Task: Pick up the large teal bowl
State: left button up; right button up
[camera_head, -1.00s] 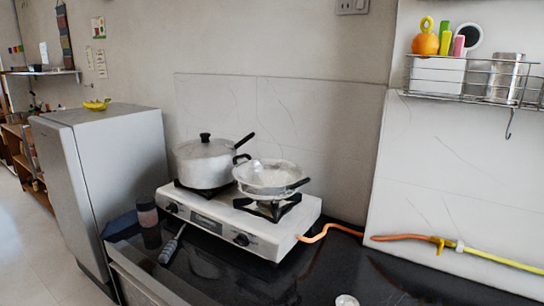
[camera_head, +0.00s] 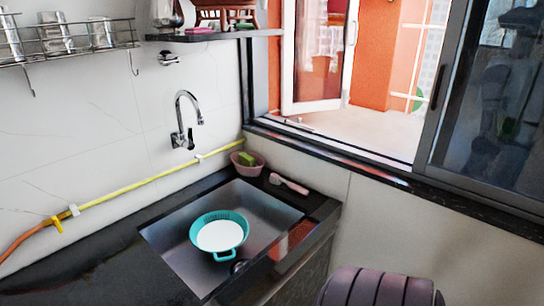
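The large teal bowl (camera_head: 217,216) sits in the sink basin (camera_head: 165,233), left of the centre of the view. Its wide rim faces up, and a small loop handle shows at its near side. The inside bottom looks white; I cannot tell whether that is its surface or something in it. Nothing touches the bowl from above. Neither of my grippers is in view.
A pink basket (camera_head: 247,169) with green things and a pale pink brush-like thing (camera_head: 289,184) lie behind the sink. A tap (camera_head: 183,118) reaches out over the sink's back left. A yellow hose (camera_head: 140,186) runs along the wall. A dark ribbed shape fills the bottom right.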

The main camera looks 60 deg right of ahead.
aim_at(219, 233)
jog(key=z, duration=1.5)
